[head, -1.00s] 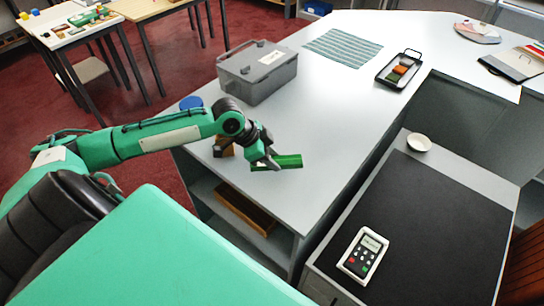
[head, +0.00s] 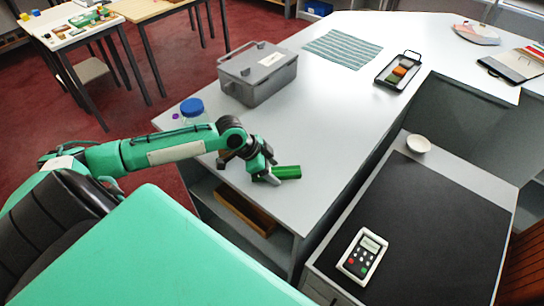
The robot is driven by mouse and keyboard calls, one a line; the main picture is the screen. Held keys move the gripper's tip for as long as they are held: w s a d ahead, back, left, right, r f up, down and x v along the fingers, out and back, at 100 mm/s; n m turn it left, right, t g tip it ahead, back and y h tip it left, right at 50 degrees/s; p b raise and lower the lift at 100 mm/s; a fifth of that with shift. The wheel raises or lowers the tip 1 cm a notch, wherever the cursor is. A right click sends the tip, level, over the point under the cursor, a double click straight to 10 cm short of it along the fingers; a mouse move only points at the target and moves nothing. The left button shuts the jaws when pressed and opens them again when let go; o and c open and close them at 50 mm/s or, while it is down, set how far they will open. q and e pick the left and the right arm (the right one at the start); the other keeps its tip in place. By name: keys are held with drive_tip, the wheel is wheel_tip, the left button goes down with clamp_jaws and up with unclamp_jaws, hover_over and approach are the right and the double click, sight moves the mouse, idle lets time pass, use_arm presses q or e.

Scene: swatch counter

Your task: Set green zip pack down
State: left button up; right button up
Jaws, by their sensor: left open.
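The green zip pack (head: 287,172) lies on the grey-white counter (head: 335,120), near its front corner. My left gripper (head: 269,174) is low over the counter at the left end of the pack. Its jaws are open, with the pack's near end at or between the fingers; I cannot tell whether a finger touches it. The fingers and wrist hide part of the pack's left end. My right gripper is not in view.
A grey lidded box (head: 258,73) and a blue-lidded jar (head: 192,107) stand behind my left arm. A striped cloth (head: 343,47) and a black tray (head: 388,77) with coloured packs lie farther back. The counter right of the pack is clear.

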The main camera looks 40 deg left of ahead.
use_arm(q)
drive_tip(key=shift+s+a+r, duration=0.15)
drive_tip(key=shift+a+r, duration=0.15)
drive_tip(key=shift+r, duration=0.2)
drive_tip(key=b+v, duration=0.2)
drive_tip(key=v, duration=0.7)
drive_tip(key=shift+v, duration=1)
